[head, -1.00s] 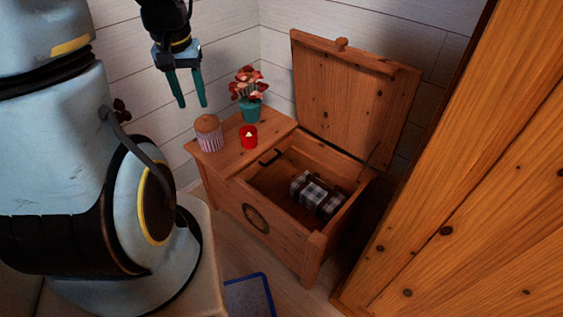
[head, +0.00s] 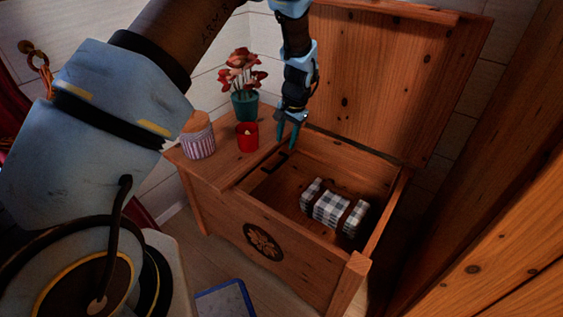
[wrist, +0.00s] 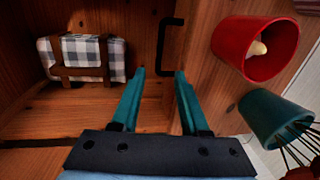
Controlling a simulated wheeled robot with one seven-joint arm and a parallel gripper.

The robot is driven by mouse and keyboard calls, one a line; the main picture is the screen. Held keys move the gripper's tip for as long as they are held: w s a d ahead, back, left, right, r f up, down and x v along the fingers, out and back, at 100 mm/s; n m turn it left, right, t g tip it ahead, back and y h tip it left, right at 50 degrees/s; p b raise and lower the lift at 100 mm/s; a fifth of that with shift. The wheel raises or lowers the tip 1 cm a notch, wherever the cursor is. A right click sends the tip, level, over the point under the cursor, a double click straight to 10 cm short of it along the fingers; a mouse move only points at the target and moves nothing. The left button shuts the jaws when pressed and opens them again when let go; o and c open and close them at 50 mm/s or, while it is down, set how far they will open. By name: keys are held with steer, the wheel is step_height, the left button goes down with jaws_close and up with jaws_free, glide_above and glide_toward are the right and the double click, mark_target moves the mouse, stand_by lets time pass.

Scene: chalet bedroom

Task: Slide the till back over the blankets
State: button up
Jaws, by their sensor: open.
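The open wooden chest (head: 305,252) has its lid (head: 385,85) raised against the wall. The blankets (head: 338,207), a black-and-white checked bundle with brown straps, lie on the chest floor; they also show at the upper left of the wrist view (wrist: 90,50). A black bar handle (head: 276,163) sits at the left end of the opening and shows in the wrist view (wrist: 164,45). The till behind it is hard to tell from the chest wood. My gripper (head: 290,134) is open and empty above the handle, its fingertips pointing down around the handle's line, apparently not touching.
A large wooden panel (head: 500,240) fills the right. A blue-edged item (head: 225,302) lies on the floor.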

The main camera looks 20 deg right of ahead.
mark_target(281, 162)
steer(key=f, duration=0.3)
steer(key=w+f, duration=0.1)
steer(key=f, duration=0.2)
steer(key=f+b, duration=0.1)
steer(key=f, duration=0.1)
steer(key=shift+w+a+f, duration=0.2)
steer(key=shift+a+f, duration=0.2)
jaws_close()
stand_by(1.0)
